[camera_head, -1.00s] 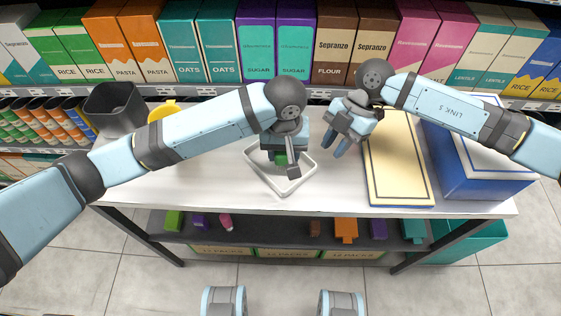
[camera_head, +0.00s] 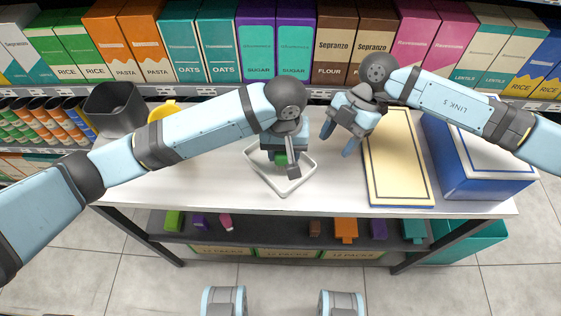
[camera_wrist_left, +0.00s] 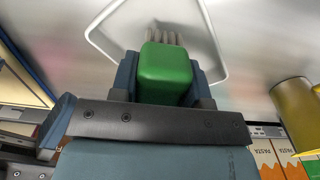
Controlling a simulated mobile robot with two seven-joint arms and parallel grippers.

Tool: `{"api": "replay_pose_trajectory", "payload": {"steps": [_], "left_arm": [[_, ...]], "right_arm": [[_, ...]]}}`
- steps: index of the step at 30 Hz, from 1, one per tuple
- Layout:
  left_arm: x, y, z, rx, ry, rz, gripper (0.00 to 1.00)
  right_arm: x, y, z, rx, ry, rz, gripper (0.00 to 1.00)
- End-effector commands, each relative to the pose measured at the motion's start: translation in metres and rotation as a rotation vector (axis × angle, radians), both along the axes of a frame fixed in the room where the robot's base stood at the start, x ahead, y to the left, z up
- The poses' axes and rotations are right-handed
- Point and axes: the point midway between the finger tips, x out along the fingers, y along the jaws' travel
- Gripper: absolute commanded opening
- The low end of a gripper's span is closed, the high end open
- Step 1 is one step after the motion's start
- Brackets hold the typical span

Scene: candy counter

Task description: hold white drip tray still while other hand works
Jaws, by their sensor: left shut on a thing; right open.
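The white drip tray (camera_head: 313,160) lies on the white counter, in the middle of the head view. My left gripper (camera_head: 283,160) is over the tray, its fingers shut on a green block (camera_head: 280,157). In the left wrist view the green block (camera_wrist_left: 165,72) sits between the fingers, with pale bristle-like strips at its far end, inside the tray's rim (camera_wrist_left: 222,45). I cannot tell whether the block touches the tray. My right gripper (camera_head: 338,138) is open and empty, to the right of the tray and above the counter, apart from it.
A cream board with a blue edge (camera_head: 398,165) lies right of the tray, beside a blue and white box (camera_head: 480,182). A dark bin (camera_head: 113,110) and a yellow cup (camera_head: 160,110), partly behind my left arm, stand at the left. The counter's front left is clear.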

Motion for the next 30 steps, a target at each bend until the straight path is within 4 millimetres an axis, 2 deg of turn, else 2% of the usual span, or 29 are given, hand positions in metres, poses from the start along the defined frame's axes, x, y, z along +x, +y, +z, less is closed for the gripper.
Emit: {"api": "replay_pose_trajectory", "payload": {"steps": [5, 12, 18, 23, 30], "left_arm": [[0.0, 0.0, 0.0, 0.0, 0.0, 0.0, 0.23], [0.0, 0.0, 0.0, 0.0, 0.0, 0.0, 0.23], [0.0, 0.0, 0.0, 0.0, 0.0, 0.0, 0.23], [0.0, 0.0, 0.0, 0.0, 0.0, 0.0, 0.23], [0.0, 0.0, 0.0, 0.0, 0.0, 0.0, 0.23]], "right_arm": [[0.01, -0.009, 0.022, 0.0, -0.003, -0.002, 0.56], [0.029, -0.028, 0.066, 0.001, -0.004, -0.001, 0.56], [0.04, -0.04, 0.092, 0.0, -0.003, -0.002, 0.56], [0.044, -0.044, 0.1, 0.001, -0.001, -0.001, 0.56], [0.044, -0.044, 0.101, 0.001, -0.001, -0.001, 0.56]]}}
